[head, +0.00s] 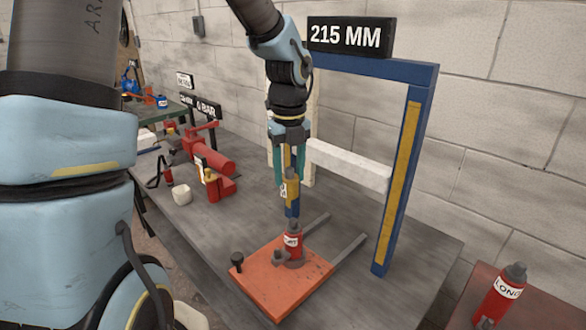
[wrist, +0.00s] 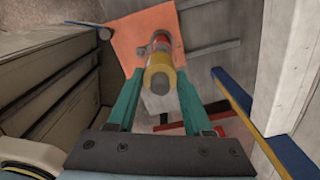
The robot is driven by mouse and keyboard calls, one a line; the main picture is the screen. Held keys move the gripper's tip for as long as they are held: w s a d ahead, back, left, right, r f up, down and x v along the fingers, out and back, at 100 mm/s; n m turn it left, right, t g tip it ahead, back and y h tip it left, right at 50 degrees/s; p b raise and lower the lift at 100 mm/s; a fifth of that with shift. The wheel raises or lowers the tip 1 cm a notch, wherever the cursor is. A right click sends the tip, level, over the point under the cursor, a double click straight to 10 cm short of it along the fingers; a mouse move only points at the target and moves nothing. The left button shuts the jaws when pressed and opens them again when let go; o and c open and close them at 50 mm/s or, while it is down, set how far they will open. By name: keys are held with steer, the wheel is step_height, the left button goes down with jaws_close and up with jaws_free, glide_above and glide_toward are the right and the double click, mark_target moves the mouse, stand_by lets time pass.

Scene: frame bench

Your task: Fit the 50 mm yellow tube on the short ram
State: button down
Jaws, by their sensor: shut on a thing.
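My gripper (head: 290,174) points down and is shut on the yellow tube (head: 291,188), which hangs upright with a partly visible label. The wrist view shows the tube (wrist: 159,80) between the teal fingers (wrist: 155,92). The short ram (head: 293,241) is red with a dark grey top and a white label. It stands upright on the orange plate (head: 262,283). The tube is above the ram, apart from it, and nearly in line in the head view. In the wrist view the ram (wrist: 161,42) shows just beyond the tube, partly hidden by it.
A blue frame (head: 418,85) with yellow strips and a 215 MM sign (head: 350,36) stands behind the plate. A white bar (head: 345,163) crosses it. A red pump (head: 205,160) is at left. A LONG red ram (head: 500,296) stands at far right.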

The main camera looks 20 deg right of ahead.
steer(key=shift+s+d+r+m, duration=0.35)
steer(key=shift+s+m, duration=0.05)
steer(key=shift+m, duration=0.3)
steer(key=shift+r+p, duration=0.15)
steer(key=shift+p, duration=0.35)
steer(key=shift+f+b, duration=1.6)
steer(key=shift+f, duration=1.45)
steer(key=shift+p, duration=1.2)
steer(key=shift+f+b, duration=0.9)
steer(key=shift+f, duration=1.05)
steer(key=shift+c, duration=1.1)
jaws_free()
step_height(320, 180, up, 11)
steer(key=shift+f+b, duration=0.1)
steer(key=shift+b, duration=0.3)
